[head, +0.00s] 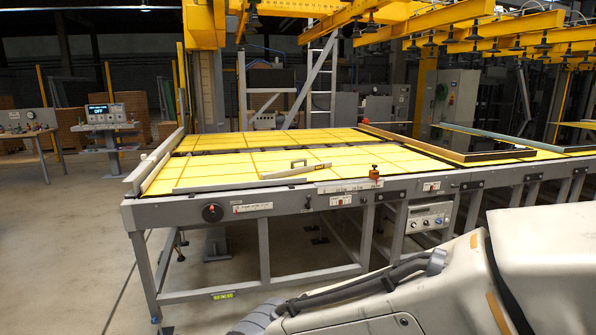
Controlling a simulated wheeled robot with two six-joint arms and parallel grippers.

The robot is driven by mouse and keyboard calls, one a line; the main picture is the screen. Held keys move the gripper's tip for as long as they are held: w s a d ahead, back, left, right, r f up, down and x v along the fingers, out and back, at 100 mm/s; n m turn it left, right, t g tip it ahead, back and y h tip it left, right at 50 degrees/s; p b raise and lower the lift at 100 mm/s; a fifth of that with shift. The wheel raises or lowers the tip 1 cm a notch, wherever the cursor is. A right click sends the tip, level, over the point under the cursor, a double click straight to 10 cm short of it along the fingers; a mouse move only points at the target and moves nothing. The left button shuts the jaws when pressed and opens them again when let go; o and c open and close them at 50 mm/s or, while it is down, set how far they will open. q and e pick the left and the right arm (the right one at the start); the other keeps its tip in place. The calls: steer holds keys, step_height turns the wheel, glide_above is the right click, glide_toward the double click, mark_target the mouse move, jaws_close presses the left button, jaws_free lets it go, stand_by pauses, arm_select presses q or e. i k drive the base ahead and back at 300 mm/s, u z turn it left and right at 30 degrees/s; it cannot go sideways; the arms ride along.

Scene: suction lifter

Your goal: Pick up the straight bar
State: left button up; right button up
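A straight pale bar (312,168) lies near the front edge of the yellow-topped table (225,160), slanting slightly up to the right. From this view I cannot tell for certain which of the two is the task's bar. Neither gripper is in view; only a pale part of my own body fills the lower right. No gripper is seen touching the bars.
Grey rails (145,165) edge the table's left side. Yellow beams with suction cups (440,22) hang overhead. The floor (70,230) at left is clear.

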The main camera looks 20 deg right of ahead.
mark_target(304, 169)
steer(key=i, duration=1.6)
steer(key=z, duration=0.25)
steer(key=i, duration=1.75)
steer(key=z, duration=0.15)
